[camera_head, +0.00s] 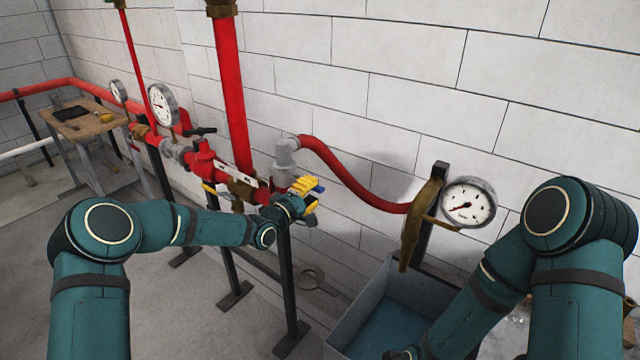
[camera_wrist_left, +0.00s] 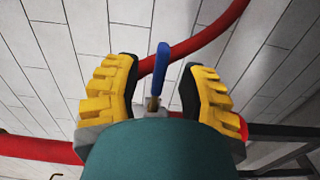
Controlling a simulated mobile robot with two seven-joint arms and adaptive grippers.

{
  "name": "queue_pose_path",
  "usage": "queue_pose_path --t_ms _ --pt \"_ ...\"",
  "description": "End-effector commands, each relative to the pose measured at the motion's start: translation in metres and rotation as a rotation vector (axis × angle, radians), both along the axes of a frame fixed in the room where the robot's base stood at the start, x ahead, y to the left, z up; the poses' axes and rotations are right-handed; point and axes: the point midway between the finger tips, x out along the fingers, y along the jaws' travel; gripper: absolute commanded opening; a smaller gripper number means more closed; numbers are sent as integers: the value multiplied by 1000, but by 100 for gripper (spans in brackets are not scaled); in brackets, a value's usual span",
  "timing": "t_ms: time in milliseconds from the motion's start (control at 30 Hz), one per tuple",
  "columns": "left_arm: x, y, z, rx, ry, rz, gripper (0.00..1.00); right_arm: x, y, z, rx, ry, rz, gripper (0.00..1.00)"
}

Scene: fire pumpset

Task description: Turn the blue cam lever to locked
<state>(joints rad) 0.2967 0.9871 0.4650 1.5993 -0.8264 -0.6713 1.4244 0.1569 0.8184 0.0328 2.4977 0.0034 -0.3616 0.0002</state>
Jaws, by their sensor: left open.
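The blue cam lever (camera_wrist_left: 160,68) stands upright in the left wrist view, between the two yellow finger pads of my left gripper (camera_wrist_left: 158,92). There are gaps on both sides of it, so the gripper is open around the lever and not clamped on it. The lever's base is mostly hidden by the gripper. My right arm is at the right; its gripper is mostly cut off at the bottom edge.
A red hose (camera_head: 350,175) curves from the grey coupling (camera_head: 287,154) to a brass nozzle (camera_head: 420,222) beside a gauge (camera_head: 468,203). A blue-grey tank (camera_head: 365,290) stands below. Red pipes and gauges run left towards a wooden table (camera_head: 92,122). The block wall is close behind.

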Motion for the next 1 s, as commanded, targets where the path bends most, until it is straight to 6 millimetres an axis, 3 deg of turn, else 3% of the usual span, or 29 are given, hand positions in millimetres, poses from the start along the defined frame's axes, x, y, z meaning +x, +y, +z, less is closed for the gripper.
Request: queue_pose_path --t_ms 300,700,733,833,1000 --pt "30 -22 0 2 0 0 41 0 0 5 1 -1 1 0" --pt "34 -25 -1 2 1 0 41 0 0 5 1 -1 1 0" --pt "34 -25 -1 2 1 0 37 0 0 5 1 -1 1 0" --pt "34 -25 -1 2 1 0 2 0 0 5 1 -1 1 0" --pt "34 -25 -1 2 1 0 0 0 0 5 1 -1 1 0"
